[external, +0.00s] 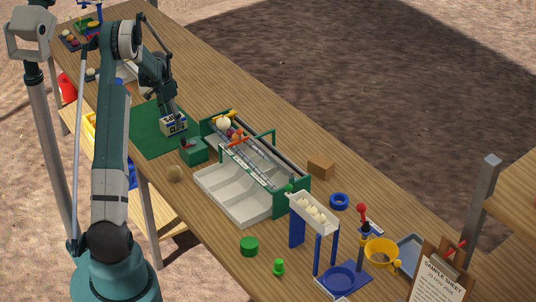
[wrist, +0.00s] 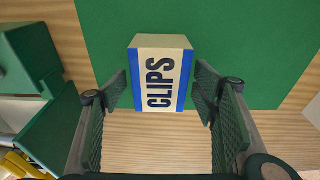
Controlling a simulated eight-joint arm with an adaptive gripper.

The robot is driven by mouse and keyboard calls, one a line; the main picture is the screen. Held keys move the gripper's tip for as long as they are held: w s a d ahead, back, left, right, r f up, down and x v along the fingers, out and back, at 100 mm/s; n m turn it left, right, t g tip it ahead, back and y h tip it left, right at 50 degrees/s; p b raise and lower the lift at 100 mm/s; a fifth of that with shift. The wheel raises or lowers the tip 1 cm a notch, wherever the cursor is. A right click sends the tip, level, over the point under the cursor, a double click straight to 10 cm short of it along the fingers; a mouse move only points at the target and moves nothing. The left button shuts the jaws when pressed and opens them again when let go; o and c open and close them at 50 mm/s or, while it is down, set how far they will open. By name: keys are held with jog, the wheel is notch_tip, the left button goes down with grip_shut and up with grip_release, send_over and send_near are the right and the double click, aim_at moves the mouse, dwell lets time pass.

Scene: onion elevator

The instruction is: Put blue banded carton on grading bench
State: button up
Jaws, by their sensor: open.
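In the wrist view, the carton (wrist: 160,75) shows the word CLIPS. My gripper (external: 173,113) is over the carton, pointing down. In the wrist view, my gripper (wrist: 162,88) is open, with one finger on each side of the carton and small gaps visible. The green mat (wrist: 230,45) lies under and behind the carton.
A green box (external: 194,151) stands close to the carton's right. Beyond it is a green-framed sorter with pale trays (external: 235,195). Most of the green mat is clear.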

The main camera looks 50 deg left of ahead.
aim_at(170, 119)
notch_tip(170, 119, up, 12)
jog(key=s, duration=0.1)
jog(key=shift+s+p, duration=0.35)
jog(key=shift+s, duration=0.05)
jog(key=shift+f, duration=0.1)
dwell(0.5)
jog(key=shift+d, duration=0.1)
dwell(0.4)
